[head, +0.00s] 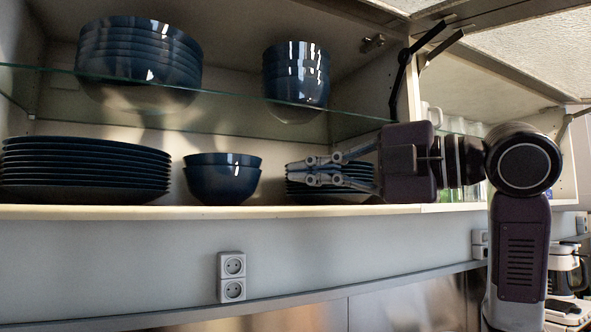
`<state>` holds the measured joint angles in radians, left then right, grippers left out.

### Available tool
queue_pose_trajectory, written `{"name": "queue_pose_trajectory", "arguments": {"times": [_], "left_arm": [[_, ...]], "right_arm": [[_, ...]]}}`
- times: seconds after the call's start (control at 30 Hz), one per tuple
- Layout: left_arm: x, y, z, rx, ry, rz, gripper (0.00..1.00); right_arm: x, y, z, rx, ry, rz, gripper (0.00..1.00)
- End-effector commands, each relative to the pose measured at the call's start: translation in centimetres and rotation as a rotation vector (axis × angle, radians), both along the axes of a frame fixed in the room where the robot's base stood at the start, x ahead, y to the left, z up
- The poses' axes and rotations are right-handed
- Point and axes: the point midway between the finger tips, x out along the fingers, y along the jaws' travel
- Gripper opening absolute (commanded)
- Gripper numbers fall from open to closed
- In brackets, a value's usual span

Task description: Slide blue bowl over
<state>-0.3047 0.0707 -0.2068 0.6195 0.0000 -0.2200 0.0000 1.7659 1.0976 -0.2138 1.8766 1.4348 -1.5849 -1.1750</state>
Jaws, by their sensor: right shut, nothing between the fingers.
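A small stack of blue bowls (222,178) sits on the lower cabinet shelf, between a large plate stack and a smaller one. My right gripper (309,171) reaches in from the right at shelf height. Its fingers are shut with nothing between them and point left toward the bowls. A gap shows between the fingertips and the bowls' right side. The fingers pass in front of the smaller plate stack and partly hide it. My left gripper is not in view.
Large plates (85,170) stand left of the bowls, smaller plates (330,193) to the right. A glass shelf (200,112) above holds big bowls (140,52) and small bowls (296,74). The lower shelf's front edge (260,212) runs below. Raised flaps (530,62) hang overhead.

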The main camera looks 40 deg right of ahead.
Motion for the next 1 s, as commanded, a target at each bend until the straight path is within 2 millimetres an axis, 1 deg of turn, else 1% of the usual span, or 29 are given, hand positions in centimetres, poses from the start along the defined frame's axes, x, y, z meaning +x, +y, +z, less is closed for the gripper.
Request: {"name": "queue_pose_trajectory", "arguments": {"times": [0.03,0.13,0.3,0.33,0.4,0.5,0.7,1.0], "left_arm": [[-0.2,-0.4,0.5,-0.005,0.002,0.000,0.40],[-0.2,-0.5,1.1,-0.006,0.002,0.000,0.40],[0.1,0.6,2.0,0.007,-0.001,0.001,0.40],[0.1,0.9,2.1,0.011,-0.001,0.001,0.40],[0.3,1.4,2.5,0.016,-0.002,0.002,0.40],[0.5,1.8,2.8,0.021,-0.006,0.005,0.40],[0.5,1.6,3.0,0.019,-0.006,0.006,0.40],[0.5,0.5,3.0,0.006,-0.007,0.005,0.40]], "right_arm": [[1.1,0.5,0.1,-0.002,0.006,0.004,0.00],[3.3,1.3,0.2,-0.001,0.006,0.004,0.00],[6.6,2.4,0.2,0.000,0.004,0.003,0.00],[7.1,2.4,0.2,0.000,0.005,0.002,0.00],[8.1,1.6,0.2,0.002,0.005,0.001,0.00],[9.2,1.1,0.2,0.001,0.003,0.001,0.00],[10.1,0.6,0.1,0.000,0.000,0.001,0.00],[10.1,0.6,0.0,-0.001,0.000,0.001,0.00]]}}
